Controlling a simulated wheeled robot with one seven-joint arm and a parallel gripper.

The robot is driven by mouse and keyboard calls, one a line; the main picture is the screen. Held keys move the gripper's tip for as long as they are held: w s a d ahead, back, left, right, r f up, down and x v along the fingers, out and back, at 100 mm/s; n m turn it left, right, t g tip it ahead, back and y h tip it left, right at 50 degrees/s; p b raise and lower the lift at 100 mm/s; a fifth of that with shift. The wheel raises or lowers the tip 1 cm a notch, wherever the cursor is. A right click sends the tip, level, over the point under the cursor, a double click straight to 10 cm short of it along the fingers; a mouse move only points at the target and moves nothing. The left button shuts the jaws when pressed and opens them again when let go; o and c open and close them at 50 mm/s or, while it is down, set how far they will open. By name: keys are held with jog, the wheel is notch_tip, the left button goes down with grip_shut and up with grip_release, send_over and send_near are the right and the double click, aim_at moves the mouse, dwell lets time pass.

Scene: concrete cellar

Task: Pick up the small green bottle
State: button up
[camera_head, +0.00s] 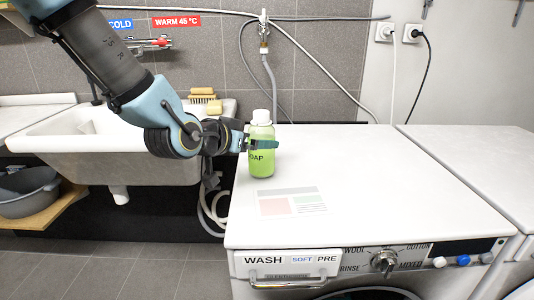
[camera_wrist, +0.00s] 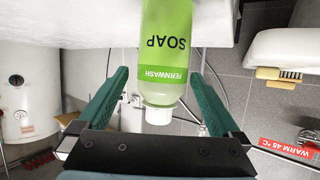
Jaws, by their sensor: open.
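The small green bottle (camera_head: 261,160), with a white cap and a label reading SOAP, stands upright on the white washing machine top near its back left corner. In the wrist view the bottle (camera_wrist: 168,50) appears upside down, its cap end between my fingers. My gripper (camera_head: 262,143) is at the bottle's upper part, coming from the left, with a finger across its front. In the wrist view my gripper (camera_wrist: 160,85) is open, its green fingers on either side of the bottle with gaps showing. The far finger is mostly hidden in the head view.
A flat printed sheet (camera_head: 292,202) lies on the machine top (camera_head: 380,175) in front of the bottle. A sink (camera_head: 75,150) with a brush (camera_head: 203,94) and yellow soap (camera_head: 215,107) is at left. A hose and tap (camera_head: 264,45) are behind. The machine top's right side is clear.

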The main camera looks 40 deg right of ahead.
jog(key=shift+p+x, duration=0.45)
jog(key=shift+x, duration=3.1)
jog(key=shift+w+a, duration=0.1)
jog(key=shift+w, duration=0.1)
jog(key=shift+c, duration=0.4)
jog(key=c, duration=1.4)
